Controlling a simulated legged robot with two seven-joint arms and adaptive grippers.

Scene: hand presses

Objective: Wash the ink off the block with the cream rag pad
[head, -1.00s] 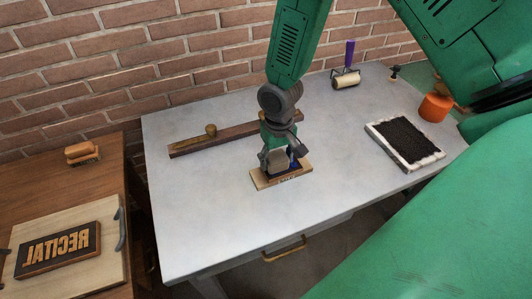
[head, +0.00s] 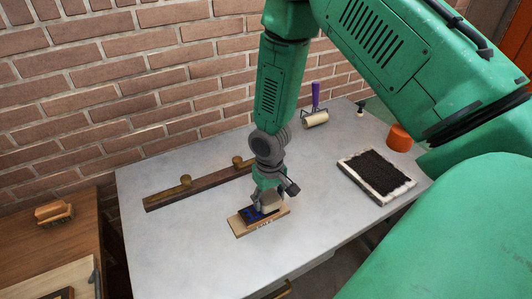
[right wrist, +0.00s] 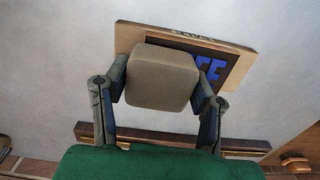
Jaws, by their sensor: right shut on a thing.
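The block (head: 242,229) lies on the grey table, a dark face with blue ink letters on a pale wooden base; it also shows in the right wrist view (right wrist: 233,52). My right gripper (head: 268,198) is shut on the cream rag pad (right wrist: 162,77), which sits between its two fingers. The pad is over the right part of the block in the head view and hides that part of the face. Blue letters show to the left of the pad there. Whether the pad presses on the face is hard to tell. My left gripper is out of view.
A dark wooden rail (head: 205,184) with brass knobs lies behind the block. A purple-handled roller (head: 316,118), a black ink pad in a white frame (head: 376,172) and an orange jar (head: 399,138) stand right. A brush (head: 54,212) lies on the brown left table.

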